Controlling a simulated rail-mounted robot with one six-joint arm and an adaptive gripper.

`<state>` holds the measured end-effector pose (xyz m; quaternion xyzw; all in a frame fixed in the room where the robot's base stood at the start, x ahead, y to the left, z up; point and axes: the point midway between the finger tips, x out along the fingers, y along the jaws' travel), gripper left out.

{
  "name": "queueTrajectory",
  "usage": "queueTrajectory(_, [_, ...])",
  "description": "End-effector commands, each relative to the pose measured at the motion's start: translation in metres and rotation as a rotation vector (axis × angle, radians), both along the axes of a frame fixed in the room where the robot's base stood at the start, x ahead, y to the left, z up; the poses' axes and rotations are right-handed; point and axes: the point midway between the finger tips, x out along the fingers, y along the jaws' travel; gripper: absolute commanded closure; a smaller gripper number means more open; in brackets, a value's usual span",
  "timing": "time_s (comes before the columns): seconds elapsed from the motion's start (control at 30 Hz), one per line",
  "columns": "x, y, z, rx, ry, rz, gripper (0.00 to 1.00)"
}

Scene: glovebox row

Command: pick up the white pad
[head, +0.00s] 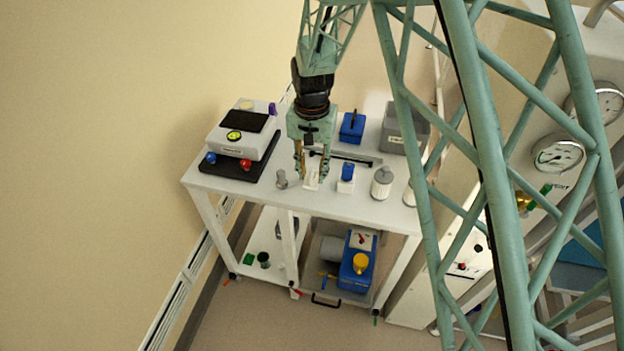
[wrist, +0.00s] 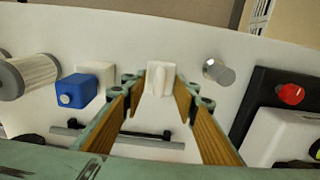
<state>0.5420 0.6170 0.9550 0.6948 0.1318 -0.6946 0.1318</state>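The white pad (wrist: 160,76) is a small white block with a raised ridge along its middle. It lies on the white table top between my fingertips in the wrist view. In the head view the pad (head: 311,181) is partly hidden by the fingers. My gripper (head: 312,177) points down over the table with its fingers on either side of the pad. In the wrist view my gripper (wrist: 158,92) is open, with a gap between each finger and the pad. I cannot tell how far the fingertips are above the table.
A blue-topped white block (head: 346,178) stands close on the right, with a ribbed white cylinder (head: 382,183) beyond it. A small metal cylinder (head: 281,179) stands close on the left, near a balance-like device (head: 240,132) on a black base. A grey bar (head: 347,156) lies behind.

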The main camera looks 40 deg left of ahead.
Motion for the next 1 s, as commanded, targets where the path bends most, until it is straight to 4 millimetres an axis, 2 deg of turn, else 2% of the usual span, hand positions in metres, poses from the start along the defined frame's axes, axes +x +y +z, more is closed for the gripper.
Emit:
queueTrajectory(0.6, [0.0,0.0,-0.0023,0.0,0.0,0.0,0.73])
queueTrajectory(0.9, [-0.0001,0.0001,-0.0022,0.0,0.0,0.0,0.98])
queueTrajectory(1.0, [0.0,0.0,-0.0022,0.0,0.0,0.0,0.98])
